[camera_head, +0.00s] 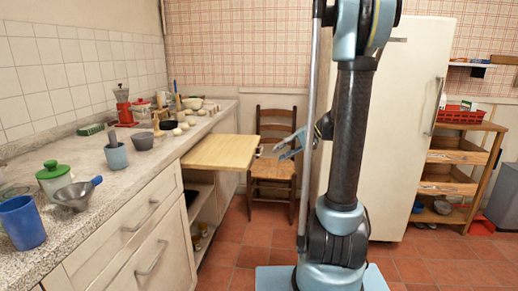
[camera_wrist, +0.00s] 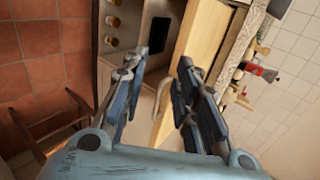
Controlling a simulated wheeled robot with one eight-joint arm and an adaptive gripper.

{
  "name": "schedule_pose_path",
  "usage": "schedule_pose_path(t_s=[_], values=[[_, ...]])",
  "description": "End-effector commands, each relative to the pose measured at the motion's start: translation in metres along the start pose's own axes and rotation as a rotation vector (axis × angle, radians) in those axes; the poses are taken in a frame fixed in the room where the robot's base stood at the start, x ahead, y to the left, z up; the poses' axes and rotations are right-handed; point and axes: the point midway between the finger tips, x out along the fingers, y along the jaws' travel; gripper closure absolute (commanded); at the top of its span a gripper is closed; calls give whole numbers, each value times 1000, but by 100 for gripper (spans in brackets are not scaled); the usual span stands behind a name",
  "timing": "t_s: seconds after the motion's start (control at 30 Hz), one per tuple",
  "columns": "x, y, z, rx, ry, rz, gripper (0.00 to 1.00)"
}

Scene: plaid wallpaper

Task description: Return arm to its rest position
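My arm (camera_head: 351,130) stands upright in front of the fridge in the head view, its upper end cut off by the top edge. My gripper (camera_head: 285,150) points left, near the chair and beyond the right end of the pull-out wooden board. In the wrist view, my gripper (camera_wrist: 158,66) has its two fingers apart, with a clear gap between the tips. Nothing is seen held between them. A pale curved piece shows behind the gap; I cannot tell what it is.
The wooden board (camera_head: 221,152) sticks out from the counter (camera_head: 103,170). A wooden chair (camera_head: 274,171) stands behind my gripper. The white fridge (camera_head: 405,130) is close on the right, with a wooden shelf unit (camera_head: 462,157) beyond. Tiled floor (camera_head: 236,248) is open between counter and base.

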Motion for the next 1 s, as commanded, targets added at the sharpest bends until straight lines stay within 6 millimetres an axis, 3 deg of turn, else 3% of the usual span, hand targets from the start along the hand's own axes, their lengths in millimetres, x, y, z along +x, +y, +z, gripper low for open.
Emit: schedule_pose_path(t_s=[0.47, 1.0], values=[[-6, 21, 103, -41, 19, 304, 72], [-26, 83, 204, -137, 58, 640, 72]])
